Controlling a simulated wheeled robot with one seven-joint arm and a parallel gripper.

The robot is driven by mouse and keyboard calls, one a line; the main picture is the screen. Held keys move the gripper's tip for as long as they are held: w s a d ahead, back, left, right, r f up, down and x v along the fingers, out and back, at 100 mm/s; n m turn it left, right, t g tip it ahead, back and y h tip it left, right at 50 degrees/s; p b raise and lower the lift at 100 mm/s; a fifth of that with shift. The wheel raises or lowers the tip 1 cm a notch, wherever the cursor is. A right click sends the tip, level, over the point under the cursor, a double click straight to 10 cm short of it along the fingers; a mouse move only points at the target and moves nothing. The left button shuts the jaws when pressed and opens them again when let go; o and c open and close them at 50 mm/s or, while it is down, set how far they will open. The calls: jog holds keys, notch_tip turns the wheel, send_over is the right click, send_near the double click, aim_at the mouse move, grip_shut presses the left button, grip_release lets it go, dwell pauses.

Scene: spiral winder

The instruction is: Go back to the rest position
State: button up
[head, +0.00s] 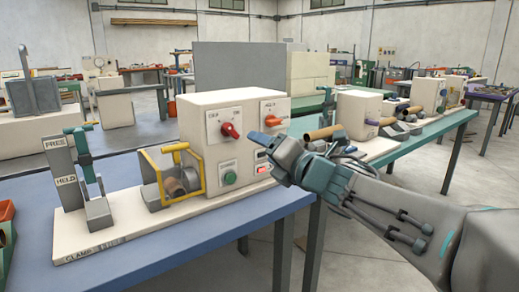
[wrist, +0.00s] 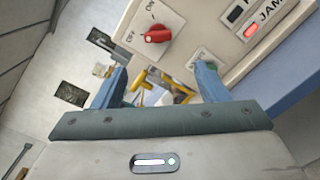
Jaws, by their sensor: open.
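My gripper (head: 262,152) is raised in front of the right part of the cream control box (head: 215,113) of the winder. In the wrist view its two blue fingers (wrist: 161,70) stand wide apart with nothing held between them. Beyond the fingers, a red switch knob (wrist: 157,34) with OFF and ON marks shows on the panel; the fingers look clear of it. A red lamp (wrist: 251,29) marked JAM is lit. My arm reaches in from the right of the head view.
A green table (head: 432,130) with more equipment lies behind my arm.

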jog(key=s+d+r+m+g+h+p, duration=0.1)
jog(key=s+d+m+h+p, duration=0.1)
jog(key=d+m+h+p, duration=0.55)
jog(key=s+d+r+m+g+h+p, duration=0.25)
jog(key=d+m+p, duration=0.4)
jog(key=m, duration=0.65)
jog(key=s+a+f+m+g+p, duration=0.1)
jog(key=s+m+g+p, duration=0.3)
jog(key=s, duration=0.5)
jog(key=s+a+f+m+g+p, duration=0.1)
jog(key=s+m+g+p, duration=0.3)
jog(key=s+m+p, duration=0.4)
jog(key=shift+s+a+f+g, duration=0.35)
jog(key=shift+s+a, duration=0.05)
jog(key=shift+a, duration=0.45)
